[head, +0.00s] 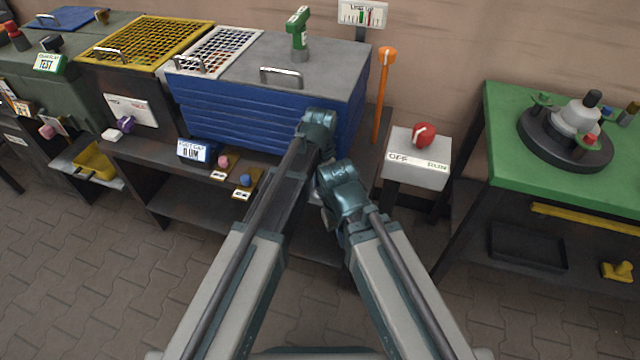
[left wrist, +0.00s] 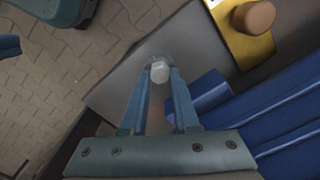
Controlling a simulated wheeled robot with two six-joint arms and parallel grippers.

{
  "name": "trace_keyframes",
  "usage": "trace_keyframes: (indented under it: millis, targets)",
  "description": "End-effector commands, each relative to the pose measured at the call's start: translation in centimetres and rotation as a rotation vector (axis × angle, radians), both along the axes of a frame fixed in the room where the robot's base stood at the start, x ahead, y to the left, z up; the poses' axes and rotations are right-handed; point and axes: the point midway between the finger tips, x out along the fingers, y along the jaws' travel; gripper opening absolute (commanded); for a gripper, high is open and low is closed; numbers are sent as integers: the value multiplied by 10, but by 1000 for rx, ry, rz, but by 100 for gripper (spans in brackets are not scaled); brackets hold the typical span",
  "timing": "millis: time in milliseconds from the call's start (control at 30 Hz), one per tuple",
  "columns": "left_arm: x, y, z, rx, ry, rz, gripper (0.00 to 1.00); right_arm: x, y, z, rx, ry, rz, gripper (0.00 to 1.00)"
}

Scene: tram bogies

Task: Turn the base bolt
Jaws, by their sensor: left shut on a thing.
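In the left wrist view, a pale bolt head (left wrist: 160,72) on a round grey-green base sits on the grey shelf top (left wrist: 125,95). My left gripper (left wrist: 160,78) reaches down to it, with its two blue-grey fingers closed in on either side of the bolt head. In the head view, my arms cover the spot where the bolt would be, and the left fingers are hidden below the wrist. My right arm's wrist joint shows in the head view, but its fingers do not.
A blue ribbed housing (head: 265,115) stands close behind my left wrist. A gold plate with a brownish knob (left wrist: 254,17) is near the bolt. A grey box with a red switch (head: 424,134) and a green table (head: 500,115) stand to the right.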

Motion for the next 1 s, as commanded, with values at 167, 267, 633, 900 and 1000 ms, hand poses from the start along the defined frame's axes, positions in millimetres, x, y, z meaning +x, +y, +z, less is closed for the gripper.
trace_keyframes:
  millis: [167,267,633,900,1000]
  targets:
    - [0,0,0,0,0,-116,0,0,0,0,0,0,0,0]
    - [-1,0,0,0,0,-167,0,0,0,0,0,0,0,0]
    - [-1,0,0,0,0,-258,0,0,0,0,0,0,0,0]
    - [-1,0,0,0,0,-264,0,0,0,0,0,0,0,0]
    - [-1,0,0,0,0,-264,0,0,0,0,0,0,0,0]
